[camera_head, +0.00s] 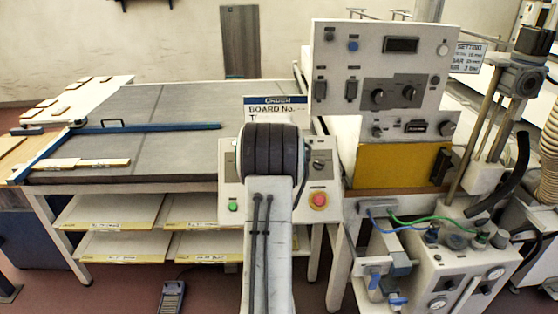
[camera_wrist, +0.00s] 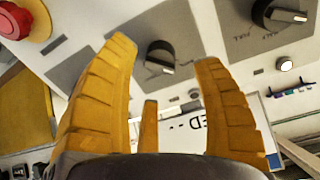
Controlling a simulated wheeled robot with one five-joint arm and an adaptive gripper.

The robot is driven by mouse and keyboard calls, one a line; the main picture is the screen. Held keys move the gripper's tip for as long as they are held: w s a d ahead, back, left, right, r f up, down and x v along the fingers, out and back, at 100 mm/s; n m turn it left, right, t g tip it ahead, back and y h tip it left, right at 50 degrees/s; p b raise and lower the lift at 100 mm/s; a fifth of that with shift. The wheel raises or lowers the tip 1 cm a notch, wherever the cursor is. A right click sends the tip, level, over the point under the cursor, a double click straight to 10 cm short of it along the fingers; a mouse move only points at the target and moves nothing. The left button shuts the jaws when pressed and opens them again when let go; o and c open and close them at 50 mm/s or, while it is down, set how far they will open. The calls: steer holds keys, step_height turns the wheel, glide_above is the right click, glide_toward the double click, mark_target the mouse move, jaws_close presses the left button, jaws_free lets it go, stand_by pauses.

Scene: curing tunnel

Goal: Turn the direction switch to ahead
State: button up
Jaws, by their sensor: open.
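My gripper (camera_wrist: 166,52) is open and empty in the wrist view, its yellow fingers on both sides of a black rotary switch (camera_wrist: 160,55). The fingers look apart from the switch. The switch has a pale pointer bar and sits on a grey plate, probably the direction switch; its label is not readable. What looks like the same switch (camera_head: 318,165) shows on the small front panel in the head view, just right of my arm. My wrist (camera_head: 270,152) hides the fingers there. A second black switch (camera_wrist: 278,15), on a plate marked HALF and FULL, is at the wrist view's upper right.
A red stop button (camera_head: 318,200) is close below the switch, and a green button (camera_head: 233,207) is at the panel's left. A taller control panel (camera_head: 340,60) and yellow plate (camera_head: 390,165) stand to the right. A grey table (camera_head: 150,140) extends left.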

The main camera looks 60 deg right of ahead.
steer(key=shift+p+x, duration=0.6)
steer(key=shift+x, duration=1.7)
steer(key=shift+o, duration=0.2)
steer(key=shift+f, duration=0.1)
steer(key=c, duration=1.2)
